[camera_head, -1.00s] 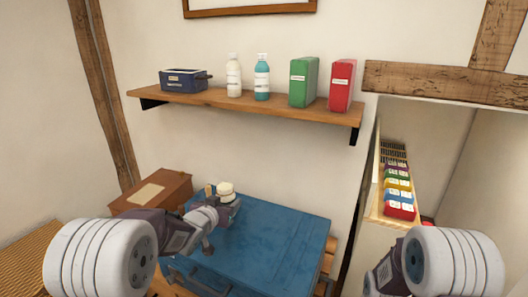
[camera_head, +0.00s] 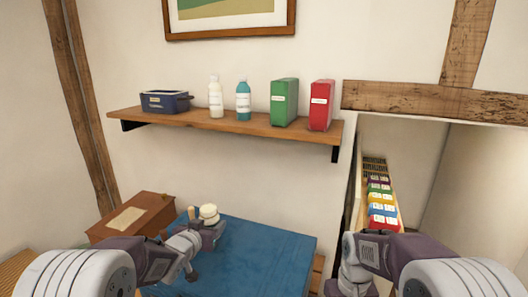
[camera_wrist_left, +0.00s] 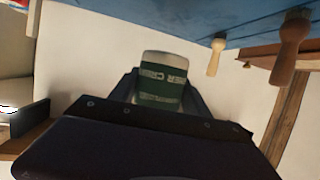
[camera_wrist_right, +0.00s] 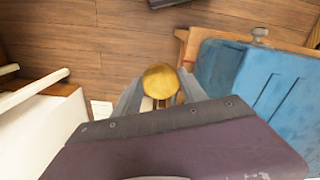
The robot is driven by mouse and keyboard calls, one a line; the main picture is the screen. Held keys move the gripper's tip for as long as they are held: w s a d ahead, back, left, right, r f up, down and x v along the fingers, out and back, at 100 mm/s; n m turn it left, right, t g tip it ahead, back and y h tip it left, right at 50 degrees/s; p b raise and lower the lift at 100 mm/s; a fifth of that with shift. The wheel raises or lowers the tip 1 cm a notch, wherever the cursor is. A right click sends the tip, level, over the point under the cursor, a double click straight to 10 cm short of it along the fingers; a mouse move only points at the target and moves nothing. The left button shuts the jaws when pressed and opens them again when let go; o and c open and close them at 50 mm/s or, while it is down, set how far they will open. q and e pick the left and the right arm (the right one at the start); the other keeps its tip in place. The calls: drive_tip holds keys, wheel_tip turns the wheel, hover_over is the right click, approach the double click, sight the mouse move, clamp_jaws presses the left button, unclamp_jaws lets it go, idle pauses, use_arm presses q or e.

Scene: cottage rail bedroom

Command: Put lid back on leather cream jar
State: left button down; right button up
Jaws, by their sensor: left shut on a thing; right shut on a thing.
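My left gripper (camera_head: 212,226) is shut around the cream jar (camera_head: 209,211), near the far left corner of the blue chest. In the left wrist view the jar (camera_wrist_left: 160,82) is pale with a green label, between the fingers. I cannot tell whether it touches the chest. My right gripper (camera_wrist_right: 160,98) is shut on a round gold lid (camera_wrist_right: 160,80) in the right wrist view, above the floor beside the blue chest. In the head view the right arm is at the lower right; the lid is hidden there. Jar and lid are well apart.
The blue chest top (camera_head: 260,250) is largely clear. Wooden-handled brushes (camera_wrist_left: 290,42) stand near the jar. A brown box (camera_head: 140,215) sits to the left. A wall shelf (camera_head: 230,123) holds bottles and boxes. Coloured boxes (camera_head: 382,208) line a recess at right.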

use_arm(q)
drive_tip(key=s+d+f+m+g+h, duration=0.3)
drive_tip(key=s+d+m+h, duration=0.5)
drive_tip(key=s+d, duration=0.5)
drive_tip(key=shift+s+d+g, duration=0.2)
drive_tip(key=shift+d+g, duration=0.2)
drive_tip(key=shift+g, duration=0.4)
